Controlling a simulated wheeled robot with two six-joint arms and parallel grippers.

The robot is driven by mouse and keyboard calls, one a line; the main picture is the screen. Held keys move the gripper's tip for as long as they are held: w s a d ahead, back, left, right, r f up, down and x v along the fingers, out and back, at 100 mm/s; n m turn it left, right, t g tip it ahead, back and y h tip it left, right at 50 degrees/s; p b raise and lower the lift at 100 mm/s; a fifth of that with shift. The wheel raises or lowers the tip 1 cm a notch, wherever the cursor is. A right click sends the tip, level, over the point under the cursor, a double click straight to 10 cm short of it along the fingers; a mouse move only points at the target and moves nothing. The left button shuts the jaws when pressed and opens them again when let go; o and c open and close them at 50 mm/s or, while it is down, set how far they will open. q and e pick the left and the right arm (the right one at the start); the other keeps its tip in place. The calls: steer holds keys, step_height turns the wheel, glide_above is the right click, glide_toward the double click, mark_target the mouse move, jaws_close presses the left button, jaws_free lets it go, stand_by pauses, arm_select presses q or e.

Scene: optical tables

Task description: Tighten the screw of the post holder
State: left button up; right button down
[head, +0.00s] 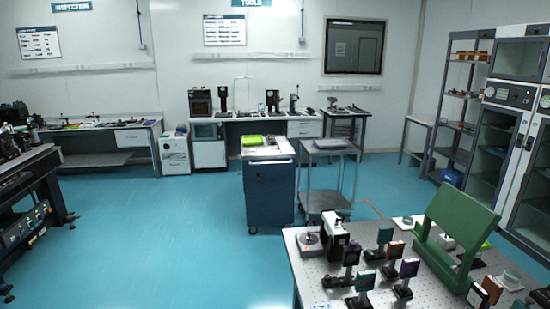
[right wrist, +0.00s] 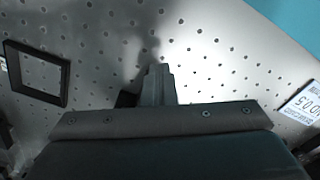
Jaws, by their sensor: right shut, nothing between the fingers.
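My right gripper (right wrist: 157,84) is shut and empty over the perforated top in the right wrist view. I see neither gripper in the head view.
A large green angled stand (head: 455,228) occupies the right of the table. A white-and-black instrument (head: 334,232) stands at its back left. In the right wrist view, a black square frame (right wrist: 37,74) is at left and a printed label (right wrist: 301,104) at right. Open floor lies left of the table.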

steer(key=shift+d+r, duration=0.1)
steer(key=shift+d, duration=0.05)
steer(key=shift+s+p, duration=0.1)
steer(key=shift+p, duration=0.4)
steer(key=shift+s+d, duration=0.3)
steer(key=shift+s, duration=0.05)
steer(key=shift+a, duration=0.1)
steer(key=shift+s+a, duration=0.15)
steer(key=shift+s, duration=0.05)
step_height(320, 180, up, 6)
steer(key=shift+a+f, duration=0.1)
steer(key=shift+a, duration=0.05)
